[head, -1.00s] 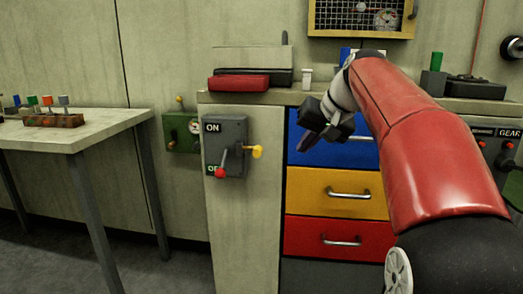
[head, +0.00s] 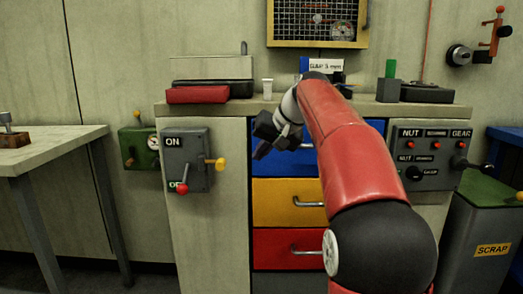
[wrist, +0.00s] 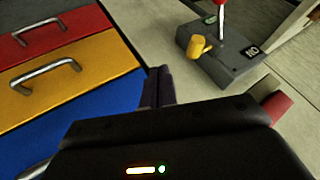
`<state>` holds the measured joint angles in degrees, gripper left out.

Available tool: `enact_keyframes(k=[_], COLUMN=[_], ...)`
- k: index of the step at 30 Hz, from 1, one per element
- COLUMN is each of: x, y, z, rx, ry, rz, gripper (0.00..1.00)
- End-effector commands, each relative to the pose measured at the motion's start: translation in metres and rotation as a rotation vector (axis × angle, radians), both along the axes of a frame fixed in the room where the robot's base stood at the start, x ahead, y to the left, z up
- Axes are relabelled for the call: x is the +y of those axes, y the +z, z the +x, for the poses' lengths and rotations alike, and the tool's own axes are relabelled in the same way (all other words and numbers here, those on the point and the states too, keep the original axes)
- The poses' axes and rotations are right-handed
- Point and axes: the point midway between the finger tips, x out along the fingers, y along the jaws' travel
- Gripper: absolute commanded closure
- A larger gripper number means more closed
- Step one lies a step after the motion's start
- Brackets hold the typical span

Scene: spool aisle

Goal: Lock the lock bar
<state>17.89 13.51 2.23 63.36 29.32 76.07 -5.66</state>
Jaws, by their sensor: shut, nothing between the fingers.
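A grey switch box (head: 200,143) marked ON at the top and partly hidden OFF at the bottom is fixed to the cabinet's left front panel. Its red-knobbed lever (head: 182,188) points down beside OFF. A yellow knob (head: 217,163) sticks out at its right side. I cannot tell which part is the lock bar. The wrist view shows the box (wrist: 232,62), the yellow knob (wrist: 198,46) and the red lever (wrist: 220,14) ahead. My gripper (head: 260,152) is shut and empty, in front of the blue drawer, right of the box and apart from it. Its fingers (wrist: 158,86) show in the wrist view.
Blue (head: 345,165), yellow (head: 275,203) and red (head: 272,247) drawers lie behind and below my arm. A red case (head: 197,95) is on the cabinet top. A NUT/GEAR panel (head: 425,150) and scrap bin (head: 485,225) stand right, a table (head: 60,148) left.

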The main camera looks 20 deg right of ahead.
Motion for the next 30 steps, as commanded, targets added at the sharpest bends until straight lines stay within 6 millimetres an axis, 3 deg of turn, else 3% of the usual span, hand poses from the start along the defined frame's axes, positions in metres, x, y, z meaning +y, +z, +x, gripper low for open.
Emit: enact_keyframes(k=[1, 8, 15, 30], x=[0.005, 0.022, 0.052, 0.06], y=[-0.013, -0.049, -0.039, -0.037], z=[0.006, 0.033, 0.042, 0.044], rx=[0.003, 0.003, -0.001, 0.001], ry=[0.003, 0.003, 0.004, 0.001], rz=[0.0, 0.0, -0.001, -0.001], gripper=[1.0, 1.0, 1.0, 1.0])
